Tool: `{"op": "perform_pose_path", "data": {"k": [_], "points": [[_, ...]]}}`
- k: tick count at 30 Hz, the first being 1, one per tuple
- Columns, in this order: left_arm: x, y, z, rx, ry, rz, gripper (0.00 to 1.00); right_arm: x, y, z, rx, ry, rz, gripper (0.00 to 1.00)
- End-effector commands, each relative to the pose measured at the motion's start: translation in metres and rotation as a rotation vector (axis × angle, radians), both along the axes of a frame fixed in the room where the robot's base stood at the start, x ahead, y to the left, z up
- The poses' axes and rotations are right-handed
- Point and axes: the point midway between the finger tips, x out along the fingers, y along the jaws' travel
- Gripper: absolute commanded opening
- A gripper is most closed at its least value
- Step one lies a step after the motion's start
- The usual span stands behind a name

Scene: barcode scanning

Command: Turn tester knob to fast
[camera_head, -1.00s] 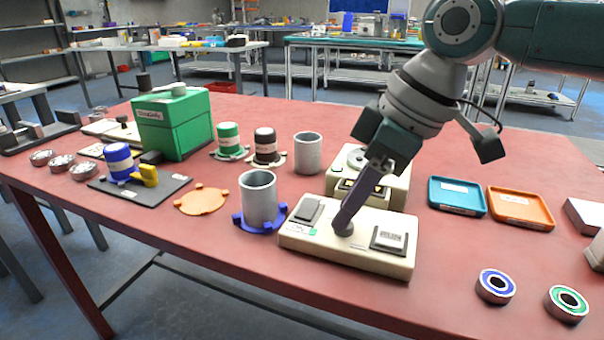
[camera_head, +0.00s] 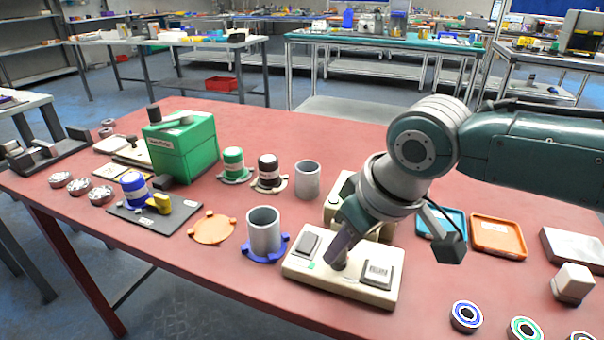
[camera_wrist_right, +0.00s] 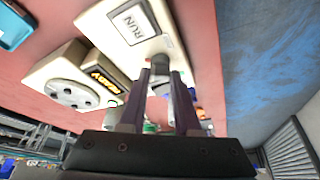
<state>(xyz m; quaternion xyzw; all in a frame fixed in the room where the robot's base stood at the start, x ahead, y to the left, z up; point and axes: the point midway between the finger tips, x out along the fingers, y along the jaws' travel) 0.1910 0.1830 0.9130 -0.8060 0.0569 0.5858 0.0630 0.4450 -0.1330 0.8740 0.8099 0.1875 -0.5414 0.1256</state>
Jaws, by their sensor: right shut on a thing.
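The cream tester box (camera_head: 335,287) sits near the table's front edge, with a grey button on its left and a labelled button (camera_head: 378,272) on its right. In the wrist view that button reads RUN (camera_wrist_right: 133,22). My right gripper (camera_head: 339,262) points down at the middle of the box, between the buttons. Its purple-grey fingers are closed around the small grey knob (camera_wrist_right: 162,62), which they largely hide. I cannot read the knob's setting. My left gripper is not in view.
A second cream device with a READY display (camera_wrist_right: 105,80) stands just behind, partly hidden by my arm in the head view. A grey cup on a blue base (camera_head: 264,232) is close on the left. Blue and orange trays (camera_head: 498,237) lie to the right.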

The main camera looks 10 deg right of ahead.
Motion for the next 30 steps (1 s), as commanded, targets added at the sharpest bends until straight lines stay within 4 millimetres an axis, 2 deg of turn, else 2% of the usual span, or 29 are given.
{"op": "perform_pose_path", "data": {"k": [1,3,12,19,30], "points": [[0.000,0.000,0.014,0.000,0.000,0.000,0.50,-0.001,0.003,0.007,0.004,0.004,-0.042,0.00],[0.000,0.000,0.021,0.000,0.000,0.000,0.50,-0.001,0.003,0.006,0.003,0.004,-0.108,0.00],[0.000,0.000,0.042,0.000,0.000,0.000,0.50,-0.001,0.005,0.003,0.004,0.004,-0.394,0.00],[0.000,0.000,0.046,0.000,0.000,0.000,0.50,-0.001,0.006,0.001,0.004,0.003,-0.611,0.00],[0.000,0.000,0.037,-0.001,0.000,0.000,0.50,0.001,0.007,-0.001,0.003,0.000,-0.904,0.00]]}}
